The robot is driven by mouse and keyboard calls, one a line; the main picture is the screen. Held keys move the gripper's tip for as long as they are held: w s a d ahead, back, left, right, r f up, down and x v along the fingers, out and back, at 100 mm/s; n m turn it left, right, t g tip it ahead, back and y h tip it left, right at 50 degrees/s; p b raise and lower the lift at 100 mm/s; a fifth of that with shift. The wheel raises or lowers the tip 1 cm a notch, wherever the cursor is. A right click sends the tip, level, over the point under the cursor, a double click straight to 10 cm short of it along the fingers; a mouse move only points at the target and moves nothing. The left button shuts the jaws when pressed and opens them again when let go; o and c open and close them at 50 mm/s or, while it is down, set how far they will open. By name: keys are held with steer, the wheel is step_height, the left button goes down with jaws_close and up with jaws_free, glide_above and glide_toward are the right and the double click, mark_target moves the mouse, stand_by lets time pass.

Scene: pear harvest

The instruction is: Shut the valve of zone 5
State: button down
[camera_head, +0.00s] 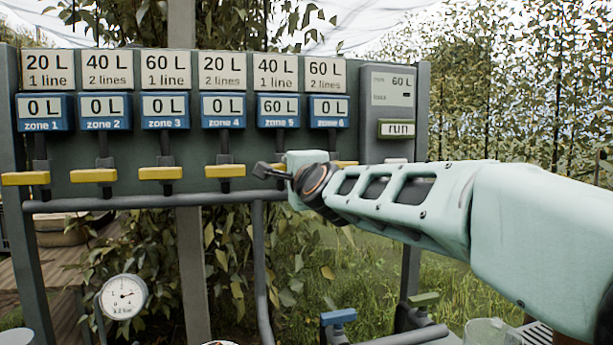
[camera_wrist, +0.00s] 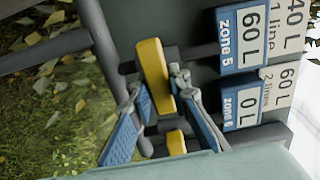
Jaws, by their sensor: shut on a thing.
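The zone 5 valve has a yellow handle (camera_wrist: 152,72), seen in the wrist view beside the zone 5 display (camera_wrist: 238,40). My gripper (camera_wrist: 158,82) is shut on this handle, one finger on each side. The handle lies roughly along the grey pipe, crosswise to its stem. In the head view my gripper (camera_head: 269,171) is below the zone 5 display (camera_head: 278,109), which reads 60 L; the card above it (camera_head: 275,73) reads 40 L, 1 line. My gripper and wrist hide the zone 5 handle there.
The zone 6 handle (camera_wrist: 176,142) is close beside my fingers. Yellow handles of zone 1 (camera_head: 25,178) to zone 4 (camera_head: 225,171) lie level to the left. A run button (camera_head: 398,129) is at right. A pressure gauge (camera_head: 124,297) stands lower left.

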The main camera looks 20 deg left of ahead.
steer(key=shift+r+m, duration=0.1)
steer(key=shift+m, duration=0.2)
steer(key=c, duration=1.8)
jaws_free()
